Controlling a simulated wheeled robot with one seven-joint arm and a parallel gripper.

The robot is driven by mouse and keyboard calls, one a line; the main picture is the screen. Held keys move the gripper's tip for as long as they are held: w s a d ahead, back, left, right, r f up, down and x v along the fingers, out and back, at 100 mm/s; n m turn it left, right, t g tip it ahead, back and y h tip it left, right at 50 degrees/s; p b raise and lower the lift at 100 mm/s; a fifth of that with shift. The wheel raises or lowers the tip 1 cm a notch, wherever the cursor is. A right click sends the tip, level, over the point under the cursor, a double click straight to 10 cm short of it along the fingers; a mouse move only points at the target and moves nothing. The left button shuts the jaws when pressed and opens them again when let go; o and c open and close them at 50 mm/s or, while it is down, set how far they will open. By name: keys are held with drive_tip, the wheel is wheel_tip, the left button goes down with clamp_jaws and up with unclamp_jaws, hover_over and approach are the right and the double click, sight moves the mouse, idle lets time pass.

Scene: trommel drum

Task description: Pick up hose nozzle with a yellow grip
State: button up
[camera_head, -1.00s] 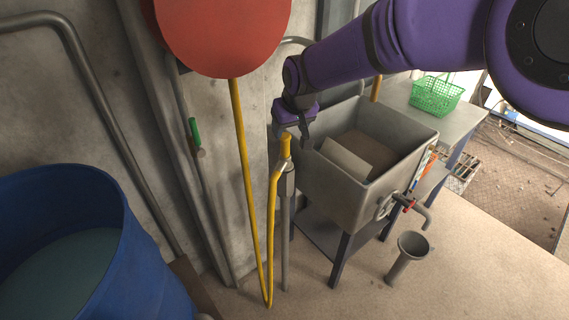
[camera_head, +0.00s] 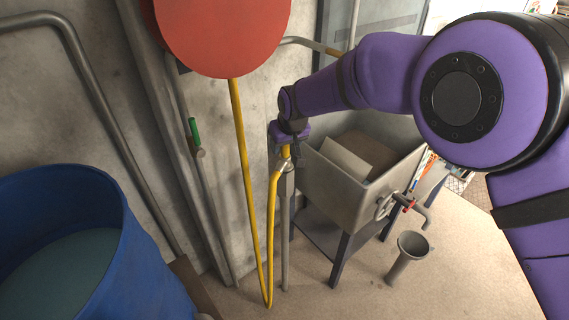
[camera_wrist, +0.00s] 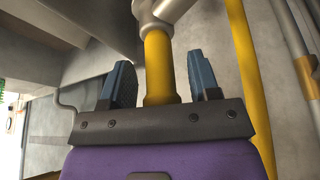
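The hose nozzle with a yellow grip (camera_wrist: 158,66) stands between the two blue fingers of my gripper (camera_wrist: 162,84) in the wrist view. Bare gaps show on both sides of the grip, so the fingers are apart from it. The grip's end lies close to the gripper's palm, and a grey metal fitting carries on beyond it. In the head view my gripper (camera_head: 287,146) is at the top of the nozzle, beside the sink, and hides most of the grip. Only a little yellow (camera_head: 285,152) shows below it.
A grey sink (camera_head: 345,196) on dark legs stands just right of the nozzle. The yellow hose (camera_head: 250,190) hangs from a red reel (camera_head: 225,35) against the concrete wall. A blue barrel (camera_head: 120,250) is at the left. A grey funnel-like cup (camera_head: 405,258) stands on the floor.

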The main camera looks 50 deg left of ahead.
clamp_jaws()
drive_tip(key=shift+r, duration=0.1)
